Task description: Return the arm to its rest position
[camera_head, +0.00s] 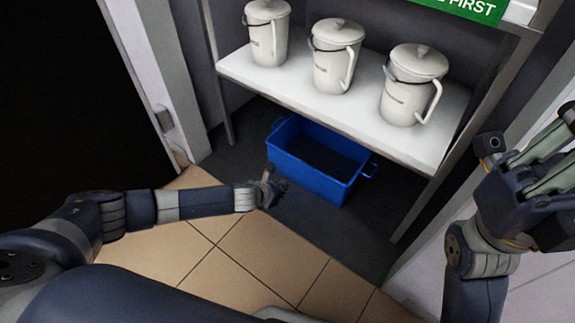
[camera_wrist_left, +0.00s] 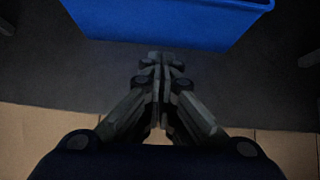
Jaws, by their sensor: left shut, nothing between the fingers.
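My left arm reaches in from the left in the head view. Its gripper (camera_head: 270,188) is low, in front of the blue crate and apart from it. In the left wrist view the left gripper (camera_wrist_left: 160,62) has its fingers together, with nothing between them. My right gripper (camera_head: 569,115) is raised at the right edge of the head view. It is partly cut off by the frame, and its fingertips are not clear.
A blue crate (camera_head: 310,185) stands on dark floor under a white shelf (camera_head: 290,92); it also shows in the left wrist view (camera_wrist_left: 165,22). Three lidded white jugs (camera_head: 335,62) stand on the shelf. A dark doorway (camera_head: 70,110) is at left. Tiled floor (camera_head: 240,255) is clear.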

